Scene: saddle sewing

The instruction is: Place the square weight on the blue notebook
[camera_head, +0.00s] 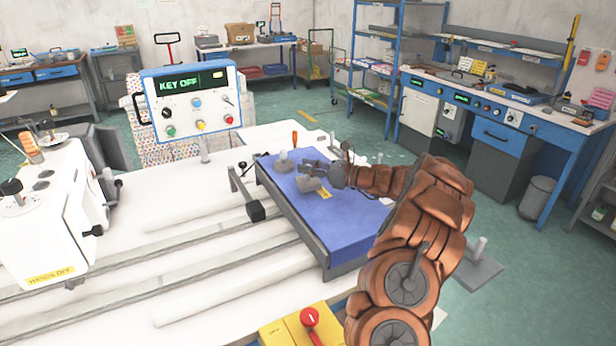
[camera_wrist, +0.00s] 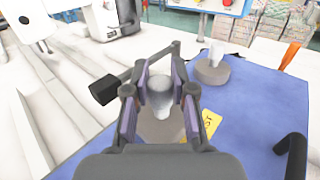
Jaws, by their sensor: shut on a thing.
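My gripper (camera_head: 322,170) is shut on the pale knob of a grey weight (camera_head: 309,185). In the wrist view the knob (camera_wrist: 160,92) sits between the two fingers, with the grey base below it. The base is partly hidden, so I cannot tell for sure if it is square. The weight is over the blue, flat, notebook-like surface (camera_head: 335,222), beside its yellow label (camera_wrist: 209,122). I cannot tell if it touches the surface. A second grey weight with a round base (camera_wrist: 212,70) stands on the blue surface farther back; it also shows in the head view (camera_head: 284,163).
An orange-handled tool (camera_head: 295,139) is at the blue surface's far edge. A black block (camera_head: 256,211) on a rail lies at its left. A white machine (camera_head: 45,215) stands left, a control panel (camera_head: 190,98) behind. A grey block with a post (camera_head: 478,268) is at right.

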